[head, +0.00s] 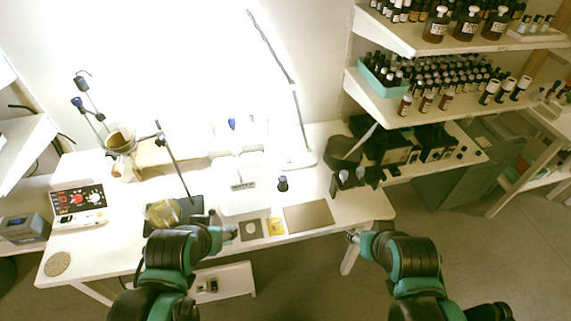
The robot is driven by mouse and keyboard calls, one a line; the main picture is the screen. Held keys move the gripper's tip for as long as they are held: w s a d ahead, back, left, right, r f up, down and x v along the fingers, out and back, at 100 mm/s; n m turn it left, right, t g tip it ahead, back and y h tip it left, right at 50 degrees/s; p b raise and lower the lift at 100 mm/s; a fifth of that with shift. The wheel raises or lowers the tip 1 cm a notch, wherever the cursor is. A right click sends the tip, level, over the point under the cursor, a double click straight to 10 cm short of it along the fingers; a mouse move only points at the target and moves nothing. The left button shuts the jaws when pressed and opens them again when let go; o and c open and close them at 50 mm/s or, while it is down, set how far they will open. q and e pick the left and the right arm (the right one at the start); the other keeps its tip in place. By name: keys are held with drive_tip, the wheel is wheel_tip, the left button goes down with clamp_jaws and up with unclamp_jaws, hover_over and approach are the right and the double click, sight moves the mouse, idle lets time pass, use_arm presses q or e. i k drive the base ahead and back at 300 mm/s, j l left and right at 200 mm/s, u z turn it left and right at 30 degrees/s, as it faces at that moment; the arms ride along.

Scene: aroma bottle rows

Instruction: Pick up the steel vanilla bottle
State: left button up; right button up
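I cannot make out which bottle is the steel vanilla one; labels are too small to read. A single small dark bottle (283,184) stands alone nearer the table's middle. My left gripper (231,233) is at the table's front edge, close to a grey square plate. My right gripper (351,238) is in front of the table's right part, below the bottle group and apart from it. Both are too small to show whether their fingers are open; nothing is visibly held.
The white table (325,133) carries a control box (78,200), a glass flask (163,212) on a stand, a yellow card (276,226) and a tan board (308,216). Shelves at right hold many bottles, including brown ones (466,24) and a teal tray (378,80).

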sight(216, 220)
drive_tip(key=u, duration=0.9)
